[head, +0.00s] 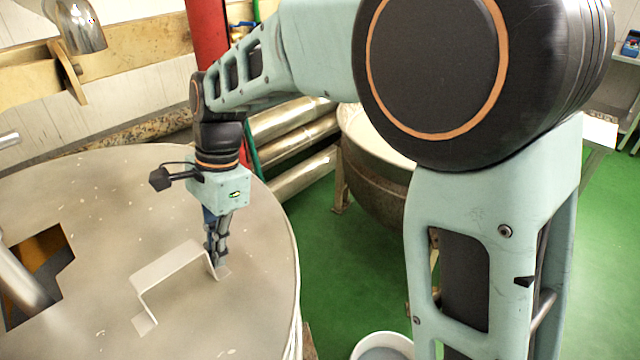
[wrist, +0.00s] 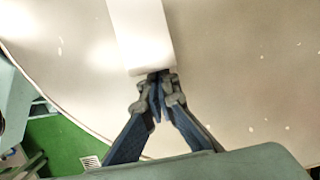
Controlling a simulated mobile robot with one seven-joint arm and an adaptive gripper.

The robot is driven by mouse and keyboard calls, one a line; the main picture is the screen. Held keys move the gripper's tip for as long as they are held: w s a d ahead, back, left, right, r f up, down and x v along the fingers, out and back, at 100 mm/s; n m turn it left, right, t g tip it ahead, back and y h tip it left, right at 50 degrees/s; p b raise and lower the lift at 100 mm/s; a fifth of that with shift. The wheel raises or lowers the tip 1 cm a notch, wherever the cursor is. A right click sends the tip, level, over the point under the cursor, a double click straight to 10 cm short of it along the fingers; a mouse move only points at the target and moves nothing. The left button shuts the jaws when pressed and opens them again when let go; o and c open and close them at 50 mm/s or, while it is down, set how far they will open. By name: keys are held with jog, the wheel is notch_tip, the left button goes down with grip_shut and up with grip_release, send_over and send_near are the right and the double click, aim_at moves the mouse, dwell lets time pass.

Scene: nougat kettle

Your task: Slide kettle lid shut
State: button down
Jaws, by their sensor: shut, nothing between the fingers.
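The kettle lid (head: 110,215) is a large round, pale grey-beige plate with small white flecks, at the left of the head view; it also fills much of the wrist view (wrist: 250,70). A bent flat metal handle (head: 172,267) stands on it. My gripper (head: 216,262) points down at the handle's right end, fingers shut and empty. In the wrist view, my fingertips (wrist: 158,84) are together at the end of the handle's flat top (wrist: 144,35). I cannot tell whether they touch it. A dark angular cut-out (head: 50,262) shows at the lid's left.
A metal bar (head: 20,280) crosses the cut-out. Behind stand a red column (head: 207,35), metal pipes (head: 290,145) and a wooden rail (head: 130,40). A second round vessel (head: 370,165) and a white bucket (head: 383,346) stand right of the lid. Green floor (head: 345,270) lies between.

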jog(key=shift+s+a, duration=0.2)
